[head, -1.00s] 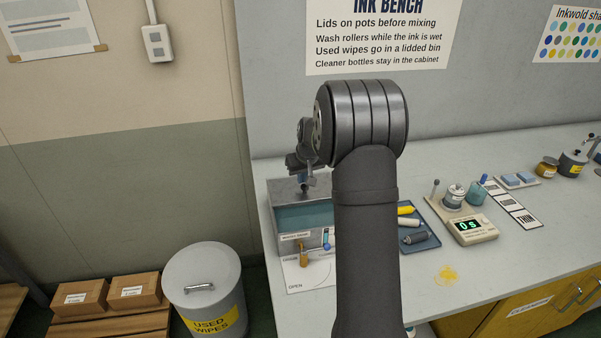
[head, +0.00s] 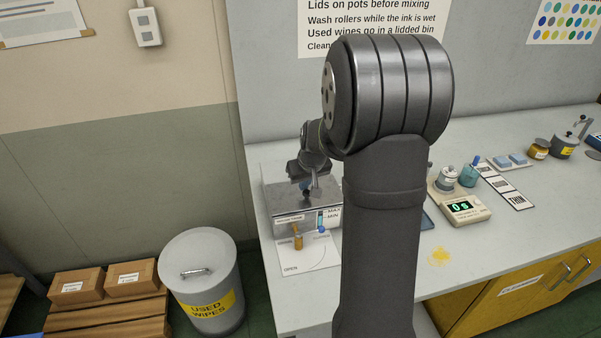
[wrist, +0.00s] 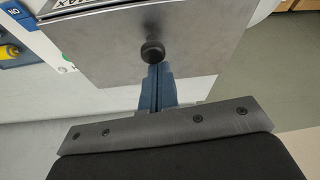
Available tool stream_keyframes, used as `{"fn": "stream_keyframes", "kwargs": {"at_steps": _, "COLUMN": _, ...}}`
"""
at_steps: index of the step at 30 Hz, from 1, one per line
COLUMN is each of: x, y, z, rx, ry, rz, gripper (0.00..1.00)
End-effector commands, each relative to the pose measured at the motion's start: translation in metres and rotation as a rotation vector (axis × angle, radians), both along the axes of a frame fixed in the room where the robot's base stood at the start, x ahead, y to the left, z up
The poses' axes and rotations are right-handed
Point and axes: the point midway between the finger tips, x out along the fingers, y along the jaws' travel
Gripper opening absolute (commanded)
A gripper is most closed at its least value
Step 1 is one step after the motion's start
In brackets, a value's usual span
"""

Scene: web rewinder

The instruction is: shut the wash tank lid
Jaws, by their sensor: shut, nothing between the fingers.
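The wash tank (head: 310,219) stands at the left end of the bench, partly hidden by my arm. Its grey metal lid (head: 278,199) lies over the top and hides the teal liquid. I cannot tell whether it is fully seated. In the wrist view the lid (wrist: 195,50) has a round black knob (wrist: 152,51) near its edge. My gripper (head: 306,192) is above the lid. In the wrist view its blue fingertips (wrist: 158,72) are together and empty, right by the knob; whether they touch it is unclear.
A valve handle (head: 298,241) and a gauge (head: 321,219) are at the tank's front, above a white OPEN card (head: 310,262). A timer (head: 462,209) and small pots stand to the right. A used-wipes bin (head: 200,275) stands on the floor at left.

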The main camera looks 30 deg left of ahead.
Motion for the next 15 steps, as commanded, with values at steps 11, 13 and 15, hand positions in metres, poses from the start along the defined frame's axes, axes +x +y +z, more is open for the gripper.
{"fn": "stream_keyframes", "kwargs": {"at_steps": 11, "x": -0.0061, "y": -0.0059, "z": -0.0015, "rx": -0.003, "ry": 0.004, "rz": 0.000, "gripper": 0.00}}
{"fn": "stream_keyframes", "kwargs": {"at_steps": 13, "x": -0.0062, "y": -0.0060, "z": -0.0018, "rx": -0.004, "ry": 0.005, "rz": 0.001, "gripper": 0.00}}
{"fn": "stream_keyframes", "kwargs": {"at_steps": 15, "x": -0.0056, "y": -0.0051, "z": -0.0019, "rx": -0.005, "ry": 0.006, "rz": 0.001, "gripper": 0.00}}
